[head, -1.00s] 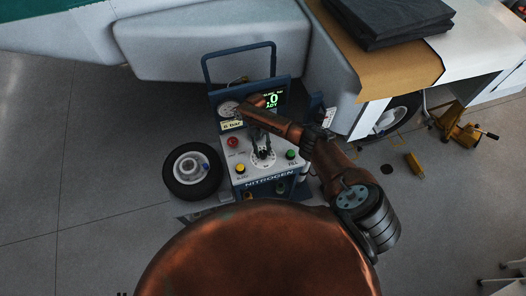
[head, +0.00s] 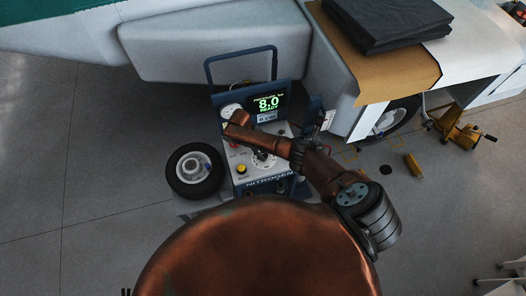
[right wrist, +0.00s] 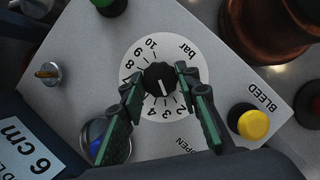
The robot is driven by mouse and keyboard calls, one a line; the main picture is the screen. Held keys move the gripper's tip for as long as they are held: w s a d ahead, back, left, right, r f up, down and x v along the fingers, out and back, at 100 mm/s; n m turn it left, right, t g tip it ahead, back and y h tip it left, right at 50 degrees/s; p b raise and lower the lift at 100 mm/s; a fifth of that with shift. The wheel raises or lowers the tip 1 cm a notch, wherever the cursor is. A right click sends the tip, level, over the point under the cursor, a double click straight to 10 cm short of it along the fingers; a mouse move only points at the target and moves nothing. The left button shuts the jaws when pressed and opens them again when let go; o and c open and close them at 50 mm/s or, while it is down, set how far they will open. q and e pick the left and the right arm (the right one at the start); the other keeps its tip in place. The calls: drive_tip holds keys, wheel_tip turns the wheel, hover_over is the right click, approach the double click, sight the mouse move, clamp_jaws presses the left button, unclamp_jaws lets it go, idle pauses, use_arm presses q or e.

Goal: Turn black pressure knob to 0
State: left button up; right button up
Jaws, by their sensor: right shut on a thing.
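The black pressure knob (right wrist: 160,79) sits at the centre of a white round dial (right wrist: 150,48) marked in bar up to 10. A short white line shows on its top; I cannot tell exactly which number it marks. My right gripper (right wrist: 158,82) is shut on the knob, with a green-padded finger on each side. In the head view my right arm covers part of the dial (head: 264,161), and the fingers are mostly hidden. My left gripper is not in view.
A yellow BLEED button (right wrist: 252,123) is close beside one finger; a green button (right wrist: 108,6) and a metal toggle (right wrist: 47,74) are on the same panel. Floor farther left is clear.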

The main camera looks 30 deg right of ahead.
drive_tip(key=n+t+p, duration=0.1)
drive_tip(key=n+p, duration=0.1)
drive_tip(key=n, duration=0.1)
drive_tip(key=n+t+h+p, duration=0.1)
drive_tip(key=n+p, duration=0.1)
drive_tip(key=n, duration=0.1)
drive_tip(key=shift+s+a+r, duration=0.15)
drive_tip(key=shift+s, duration=0.05)
drive_tip(key=n+t+p, duration=0.2)
drive_tip(key=n+p, duration=0.1)
drive_tip(key=n, duration=0.2)
drive_tip(key=shift+s+n, duration=0.1)
drive_tip(key=shift+n, duration=0.2)
drive_tip(key=o, duration=1.1)
drive_tip(key=shift+o, duration=0.3)
drive_tip(key=v, duration=1.1)
drive_tip(key=shift+a+r, duration=0.25)
drive_tip(key=shift+a, duration=0.1)
drive_tip(key=shift+s, duration=0.1)
